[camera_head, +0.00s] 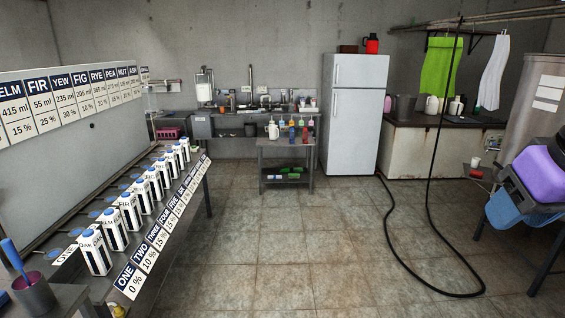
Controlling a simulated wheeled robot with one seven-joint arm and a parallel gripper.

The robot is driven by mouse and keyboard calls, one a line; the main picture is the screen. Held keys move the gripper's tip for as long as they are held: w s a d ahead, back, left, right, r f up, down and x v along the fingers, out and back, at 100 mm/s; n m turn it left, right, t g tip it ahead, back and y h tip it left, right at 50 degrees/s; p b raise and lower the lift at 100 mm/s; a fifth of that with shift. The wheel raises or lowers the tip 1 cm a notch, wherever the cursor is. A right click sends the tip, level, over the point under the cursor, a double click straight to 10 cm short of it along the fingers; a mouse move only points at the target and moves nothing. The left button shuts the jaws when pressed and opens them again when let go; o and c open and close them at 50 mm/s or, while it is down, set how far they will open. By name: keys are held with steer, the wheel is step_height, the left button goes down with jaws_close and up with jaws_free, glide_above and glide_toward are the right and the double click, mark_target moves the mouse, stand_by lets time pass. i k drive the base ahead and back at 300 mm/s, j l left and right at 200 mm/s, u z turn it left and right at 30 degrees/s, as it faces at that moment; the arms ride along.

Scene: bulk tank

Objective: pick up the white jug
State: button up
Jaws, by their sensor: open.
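A white jug (273,131) stands upright on the small steel table (286,146) in the middle distance, near the table's left end. Two more white jug-like vessels, one (431,105) and another (455,107), stand on the dark counter (430,121) at the back right. I cannot tell from here which of these the task means. My gripper is not in view.
White cartons (115,229) line the left bench. A fridge (352,115) stands at the back. A black hose (398,246) loops over the floor at right. A purple container (540,174) is at the right edge. The middle floor (270,245) is clear.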

mark_target(273, 129)
steer(key=i, duration=5.1)
